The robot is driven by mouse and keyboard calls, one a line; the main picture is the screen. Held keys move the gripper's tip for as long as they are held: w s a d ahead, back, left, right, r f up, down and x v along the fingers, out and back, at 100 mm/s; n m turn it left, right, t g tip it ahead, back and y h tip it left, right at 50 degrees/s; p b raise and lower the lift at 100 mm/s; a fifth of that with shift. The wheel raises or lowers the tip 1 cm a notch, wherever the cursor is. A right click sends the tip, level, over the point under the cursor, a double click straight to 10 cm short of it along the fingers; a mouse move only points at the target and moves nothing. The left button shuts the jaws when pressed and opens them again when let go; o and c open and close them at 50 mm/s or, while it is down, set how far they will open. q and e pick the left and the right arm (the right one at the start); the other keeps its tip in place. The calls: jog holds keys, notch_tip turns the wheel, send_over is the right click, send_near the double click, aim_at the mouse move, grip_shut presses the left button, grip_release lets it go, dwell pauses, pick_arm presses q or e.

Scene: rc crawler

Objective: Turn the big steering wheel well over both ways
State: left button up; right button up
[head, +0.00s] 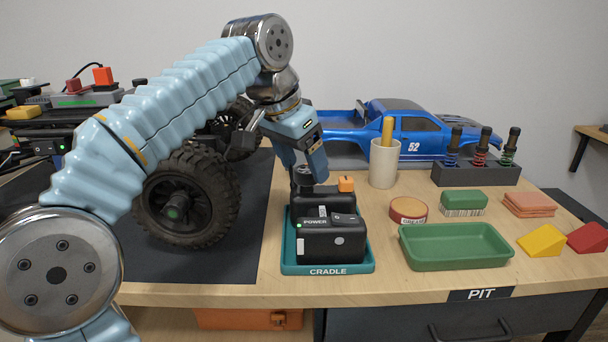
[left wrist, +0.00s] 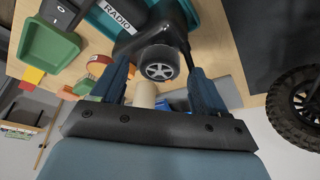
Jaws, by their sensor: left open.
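The radio (head: 331,246) is a black box with a POWER label and a lit green light. It sits in the teal cradle (head: 328,269) at the front middle of the table. Its steering wheel (left wrist: 159,63) has a dark tyre-like rim and grey spokes in the left wrist view. In the head view it is mostly hidden by my fingers. My left gripper (head: 301,168) is open and points down over the back of the radio. In the left wrist view its two fingers stand on either side of the wheel, with gaps visible. My right gripper is not in view.
A crawler tyre (head: 187,195) stands on the dark mat at left. A cream cup (head: 384,165), a green tray (head: 455,246), a round tin (head: 408,210) and a shock rack (head: 478,174) stand to the right. A blue car body (head: 405,128) is behind. Wood is bare in front of the tray.

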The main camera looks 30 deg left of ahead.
pick_arm(q)
jog(key=shift+w+d+f, duration=0.1)
jog(key=shift+w+f, duration=0.15)
jog(key=shift+f, duration=0.4)
jog(key=c, duration=1.1)
jog(key=shift+o, duration=0.2)
